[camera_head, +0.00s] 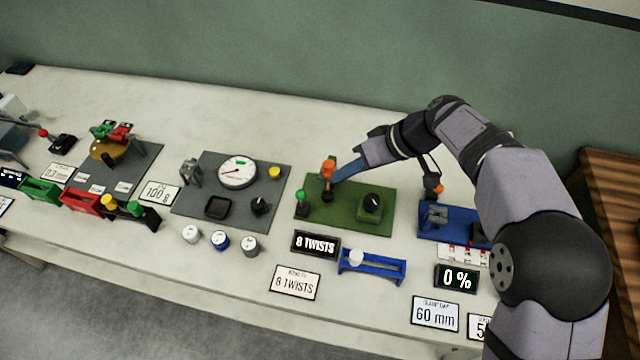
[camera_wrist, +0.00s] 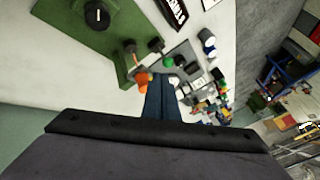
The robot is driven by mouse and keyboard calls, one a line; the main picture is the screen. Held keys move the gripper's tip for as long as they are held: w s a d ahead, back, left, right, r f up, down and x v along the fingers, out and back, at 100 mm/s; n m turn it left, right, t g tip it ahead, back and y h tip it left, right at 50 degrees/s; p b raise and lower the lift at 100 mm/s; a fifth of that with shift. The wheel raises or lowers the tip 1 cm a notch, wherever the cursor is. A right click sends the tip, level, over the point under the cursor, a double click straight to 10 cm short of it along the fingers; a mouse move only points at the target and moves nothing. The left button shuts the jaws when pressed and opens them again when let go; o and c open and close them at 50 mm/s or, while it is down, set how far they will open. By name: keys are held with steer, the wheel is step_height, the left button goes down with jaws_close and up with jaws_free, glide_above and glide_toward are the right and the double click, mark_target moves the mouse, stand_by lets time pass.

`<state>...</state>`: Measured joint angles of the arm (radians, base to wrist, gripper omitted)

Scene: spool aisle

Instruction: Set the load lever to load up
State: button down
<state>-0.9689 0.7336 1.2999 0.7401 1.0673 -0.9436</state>
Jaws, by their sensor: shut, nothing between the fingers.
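No readable label in view marks a load lever. An orange-topped part (camera_head: 328,167) on a dark mount stands on the green board; in the wrist view it shows just left of the fingers (camera_wrist: 143,79). My gripper (camera_head: 338,180), with blue fingers (camera_wrist: 159,80), is shut and empty right beside it. Whether they touch I cannot tell. A green knob (camera_head: 301,196) sits at the board's left edge. Another orange-tipped lever (camera_head: 433,186) stands at the blue unit, partly behind my arm.
The green board (camera_head: 335,217) also carries a black dial (camera_head: 372,201). A grey board with a gauge (camera_head: 237,172) lies to the left. In front are an "8 TWISTS" display (camera_head: 315,243), a blue rack (camera_head: 372,266) and a "0 %" display (camera_head: 457,279). Bare table lies behind the boards.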

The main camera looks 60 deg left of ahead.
mark_target(301, 200)
steer(key=p+x, duration=0.4)
steer(key=x, duration=0.6)
steer(key=shift+s+f+b, duration=0.1)
steer(key=shift+b, duration=0.75)
steer(key=s+d+n+t+y+b, duration=0.1)
steer(key=s+d+y+b, duration=0.1)
steer(key=b, duration=1.1)
steer(key=shift+s+d+f+t, duration=0.1)
steer(key=shift+s+d+t, duration=0.05)
steer(key=shift+t, duration=0.15)
steer(key=shift+s, duration=0.1)
steer(key=shift+s+d+b, duration=0.5)
steer(key=shift+d+b, duration=0.05)
steer(key=shift+d, duration=0.05)
